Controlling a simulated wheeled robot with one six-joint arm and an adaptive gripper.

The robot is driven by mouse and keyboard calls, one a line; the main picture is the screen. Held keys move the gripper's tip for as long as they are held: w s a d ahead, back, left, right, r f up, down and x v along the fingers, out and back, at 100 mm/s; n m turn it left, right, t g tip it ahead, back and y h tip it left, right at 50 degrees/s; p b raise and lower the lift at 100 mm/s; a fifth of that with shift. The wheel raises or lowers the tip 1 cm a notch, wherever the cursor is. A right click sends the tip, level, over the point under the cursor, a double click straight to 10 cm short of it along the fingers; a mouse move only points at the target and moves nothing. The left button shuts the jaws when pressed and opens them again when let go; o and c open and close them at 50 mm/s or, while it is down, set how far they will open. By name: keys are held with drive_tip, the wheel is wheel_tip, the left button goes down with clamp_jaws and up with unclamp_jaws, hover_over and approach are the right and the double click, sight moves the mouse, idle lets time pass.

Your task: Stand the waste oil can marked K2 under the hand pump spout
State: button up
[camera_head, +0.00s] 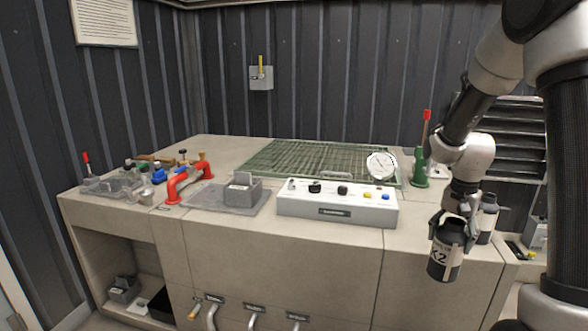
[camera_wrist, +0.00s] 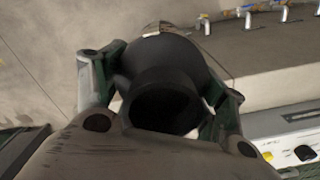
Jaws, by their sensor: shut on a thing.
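The waste oil can marked K2 (camera_head: 440,265) is dark with a white K2 label facing the head camera. My gripper (camera_head: 453,228) is shut around its upper part and holds it off any surface, in front of the bench's right end, slightly tilted. In the wrist view the can's dark round open top (camera_wrist: 168,102) sits between both fingers. A green hand pump (camera_head: 419,168) with a red lever stands at the bench's back right, behind and left of my gripper. Its spout is not clear to see.
A second dark can with a pale label (camera_head: 488,222) stands right behind the held one. A green grating (camera_head: 310,160), a red pipe (camera_head: 186,180) and trays fill the bench's left and middle.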

drive_tip(key=w+a+f+n, duration=0.4)
drive_tip(key=a+f+n, duration=0.4)
drive_tip(key=a+f, duration=0.2)
drive_tip(key=a, duration=0.2)
drive_tip(key=shift+w+a+f+n, duration=0.3)
drive_tip(key=shift+w+a+n, duration=0.1)
